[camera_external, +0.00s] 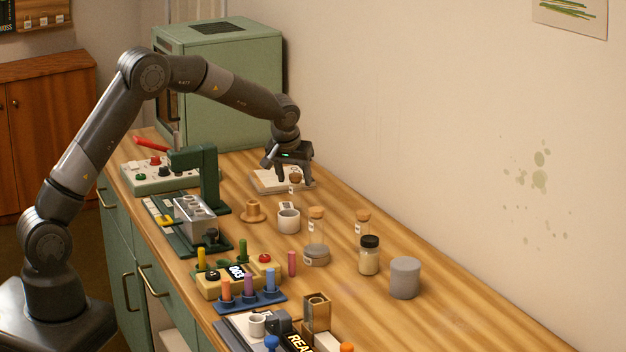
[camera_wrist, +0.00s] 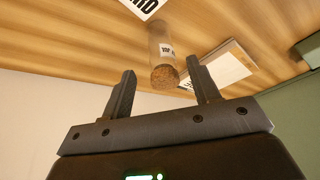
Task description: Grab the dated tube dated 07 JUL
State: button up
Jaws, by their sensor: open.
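The label print is too small and cut off to read as a date. My gripper (camera_wrist: 160,70) is open, and the cork appears between its two fingers, nothing gripped. In the external view my gripper (camera_external: 295,181) points down over the far end of the table, with a cork (camera_external: 296,177) between its fingers. Two other corked tubes, one left (camera_external: 316,223) and one right (camera_external: 362,225), stand nearer; their dates are unreadable.
The green press (camera_external: 207,180) and green cabinet (camera_external: 235,90) bound the left and back. The right wall side is clear.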

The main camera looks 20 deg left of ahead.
aim_at(296, 189)
jog(key=x, duration=0.6)
jog(key=shift+w+a+r, duration=0.1)
jog(key=shift+w+a, duration=0.05)
jog(key=shift+w, duration=0.05)
jog(key=shift+c, duration=0.3)
jog(key=c, duration=1)
jog(key=shift+r, duration=0.1)
